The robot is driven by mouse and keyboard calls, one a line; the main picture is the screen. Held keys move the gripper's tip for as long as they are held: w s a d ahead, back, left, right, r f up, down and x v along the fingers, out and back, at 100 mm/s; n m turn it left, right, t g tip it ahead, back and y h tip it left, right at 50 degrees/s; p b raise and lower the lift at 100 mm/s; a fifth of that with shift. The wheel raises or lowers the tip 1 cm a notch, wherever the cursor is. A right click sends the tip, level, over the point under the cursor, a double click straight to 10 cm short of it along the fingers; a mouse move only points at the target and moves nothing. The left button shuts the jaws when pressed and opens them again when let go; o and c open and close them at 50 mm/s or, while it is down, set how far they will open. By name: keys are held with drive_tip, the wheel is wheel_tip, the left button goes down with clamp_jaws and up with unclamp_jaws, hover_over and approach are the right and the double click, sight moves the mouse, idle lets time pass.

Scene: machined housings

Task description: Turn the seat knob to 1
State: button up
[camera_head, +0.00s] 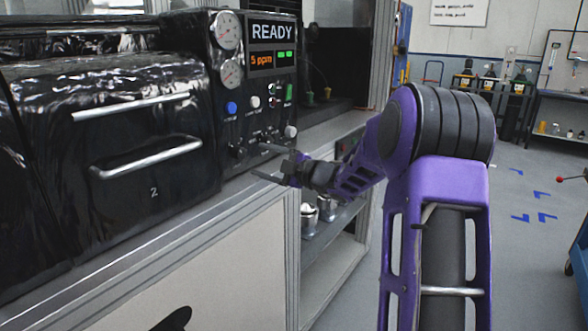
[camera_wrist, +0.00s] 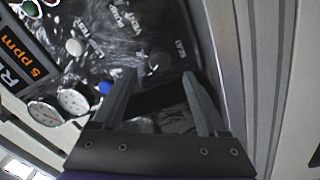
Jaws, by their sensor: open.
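The dark control panel shows the SEAT lettering in the wrist view, beside a small dark round knob (camera_wrist: 157,62). In the head view, a dark knob (camera_head: 238,152) low on the panel is hard to make out against the black face. My gripper (camera_head: 262,162) is open, with its fingers pointing at the lower panel. In the wrist view, my gripper (camera_wrist: 160,80) has one finger on each side of the line to the dark knob, which lies just beyond the tips. Nothing is held. I cannot read the knob's setting.
The panel carries a blue button (camera_head: 231,108), a white knob (camera_head: 291,131), two gauges (camera_head: 228,52) and a READY display (camera_head: 273,33). To the left is a black door with a metal handle (camera_head: 147,158). A pale bench edge (camera_head: 225,195) runs below. Metal cups (camera_head: 309,216) stand on a lower shelf.

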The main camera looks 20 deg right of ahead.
drive_tip(key=v, duration=1.1)
